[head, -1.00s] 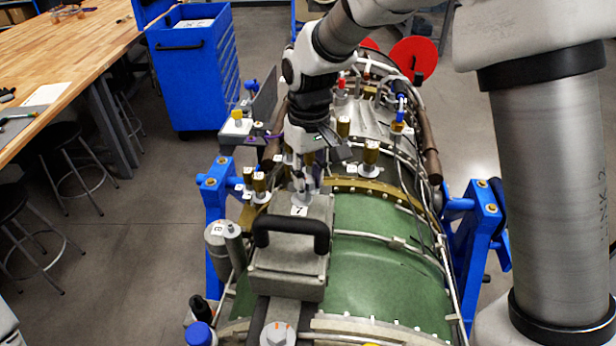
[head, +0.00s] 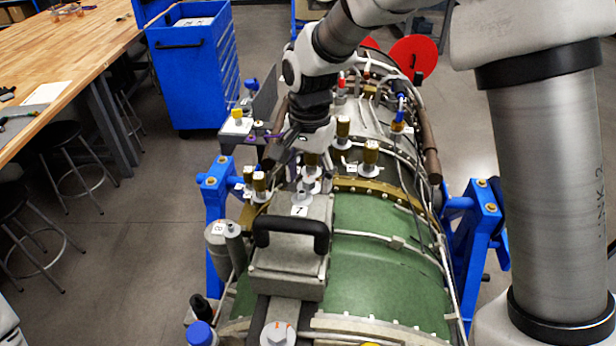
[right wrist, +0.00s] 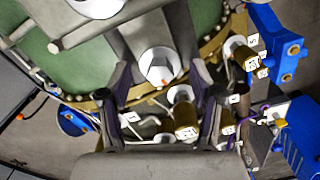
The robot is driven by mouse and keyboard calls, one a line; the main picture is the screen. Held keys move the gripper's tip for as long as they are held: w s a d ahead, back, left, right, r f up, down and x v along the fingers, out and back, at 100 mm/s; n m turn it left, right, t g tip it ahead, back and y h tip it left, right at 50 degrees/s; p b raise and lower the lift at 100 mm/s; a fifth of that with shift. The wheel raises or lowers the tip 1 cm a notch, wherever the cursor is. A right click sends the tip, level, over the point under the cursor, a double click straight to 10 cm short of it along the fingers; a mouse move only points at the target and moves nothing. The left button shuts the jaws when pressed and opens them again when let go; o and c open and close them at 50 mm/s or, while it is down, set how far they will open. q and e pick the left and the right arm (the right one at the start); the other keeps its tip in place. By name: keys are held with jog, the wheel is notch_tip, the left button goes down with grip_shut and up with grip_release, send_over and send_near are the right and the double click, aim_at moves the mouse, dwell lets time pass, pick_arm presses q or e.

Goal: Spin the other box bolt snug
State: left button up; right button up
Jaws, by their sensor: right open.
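The grey metal box (head: 288,268) with a black handle (head: 291,232) sits on the green turbine casing. A hex-headed box bolt (head: 302,196) stands at its far end, beside a label "7". Another bolt (head: 278,334) with an orange mark is at the near end. My right gripper (head: 300,165) is open above the far bolt, its fingers spread. In the right wrist view, the far bolt (right wrist: 160,66) shows just past and between the open fingertips (right wrist: 160,72), not gripped. Its seating depth cannot be told. My left gripper is out of view.
Several brass-coloured fittings (head: 370,155) stand on the casing close to the right gripper. Blue stand supports (head: 218,195) flank the turbine.

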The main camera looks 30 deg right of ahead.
aim_at(309, 179)
jog(key=shift+r, duration=2.55)
jog(key=shift+c, duration=0.3)
